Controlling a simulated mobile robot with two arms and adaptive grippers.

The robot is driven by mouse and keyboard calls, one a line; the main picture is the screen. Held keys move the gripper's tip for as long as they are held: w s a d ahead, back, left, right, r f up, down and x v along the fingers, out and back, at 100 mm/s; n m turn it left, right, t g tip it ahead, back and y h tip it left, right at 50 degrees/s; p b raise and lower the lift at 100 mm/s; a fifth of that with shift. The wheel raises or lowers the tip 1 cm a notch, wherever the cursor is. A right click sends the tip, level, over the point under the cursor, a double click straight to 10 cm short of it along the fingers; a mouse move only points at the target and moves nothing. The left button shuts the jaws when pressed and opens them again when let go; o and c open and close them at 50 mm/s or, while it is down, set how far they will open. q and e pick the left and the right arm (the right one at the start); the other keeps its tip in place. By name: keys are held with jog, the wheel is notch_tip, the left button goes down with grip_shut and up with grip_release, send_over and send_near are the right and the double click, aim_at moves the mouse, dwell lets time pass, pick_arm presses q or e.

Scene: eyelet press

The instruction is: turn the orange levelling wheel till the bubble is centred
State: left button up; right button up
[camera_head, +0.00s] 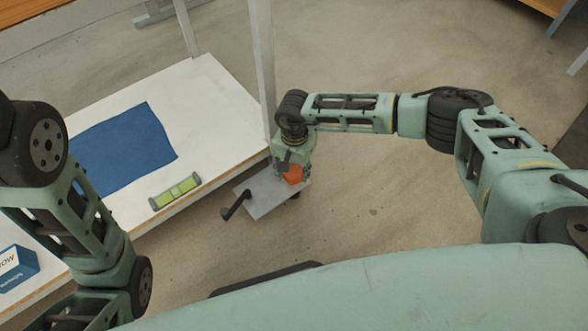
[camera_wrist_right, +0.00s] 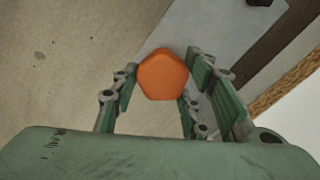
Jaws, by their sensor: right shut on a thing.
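The orange levelling wheel (camera_head: 293,175) sits on a light grey plate (camera_head: 262,198) beside the table's front right edge. My right gripper (camera_head: 290,166) is over the wheel and shut on it. In the right wrist view the wheel (camera_wrist_right: 162,75) is a rounded, many-sided orange knob between the fingers of my right gripper (camera_wrist_right: 160,85). A green spirit level (camera_head: 175,192) with grey ends lies near the table's front edge. Its bubble is too small to place. My left arm comes in at the left, but its gripper is out of frame.
A black crank handle (camera_head: 236,205) stands on the plate's left end. The white table (camera_head: 215,95) carries a blue mat (camera_head: 122,150) and a blue box (camera_head: 15,268) at the far left. A grey post (camera_head: 263,70) rises behind my right gripper. The floor to the right is clear.

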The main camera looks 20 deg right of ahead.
aim_at(296, 172)
jog(key=shift+s+d+f+n, duration=0.15)
jog(key=shift+s+n, duration=0.15)
jog(key=shift+n, duration=0.6)
jog(key=o, duration=1.1)
jog(key=shift+w, duration=0.15)
jog(key=shift+w+r, duration=0.1)
jog(key=shift+r, duration=0.4)
notch_tip(296, 172, up, 11)
jog(key=shift+r, duration=0.1)
